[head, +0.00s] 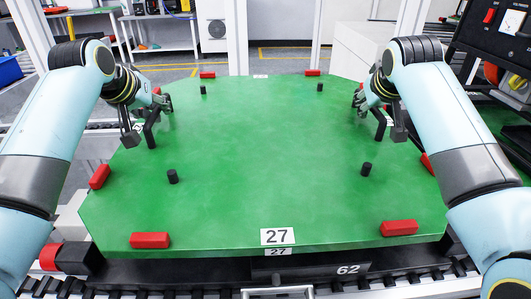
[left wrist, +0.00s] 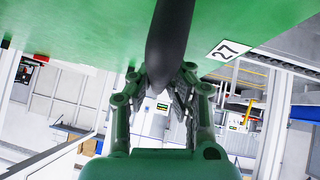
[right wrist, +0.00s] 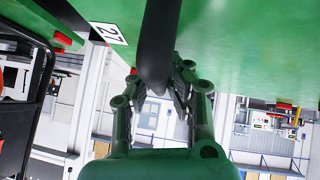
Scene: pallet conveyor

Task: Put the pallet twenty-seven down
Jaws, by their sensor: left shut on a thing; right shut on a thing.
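The pallet twenty-seven (head: 265,160) is a wide green plate with cut corners, red blocks, black pegs and white 27 labels. It looks roughly level over the conveyor. My left gripper (head: 163,103) is shut on the black handle (head: 151,130) at its left side; the left wrist view shows this handle (left wrist: 167,40) between the fingers. My right gripper (head: 362,102) is shut on the black handle (head: 380,126) at its right side; this handle (right wrist: 157,40) also shows between the fingers in the right wrist view. Any gap beneath the pallet is hidden.
A black part marked 62 (head: 347,269) lies under the pallet's front edge. Conveyor rollers (head: 405,284) run along the front. A red and black fitting (head: 65,257) stands at the front left. A control box (head: 505,30) stands at the back right. Floor shows behind the pallet.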

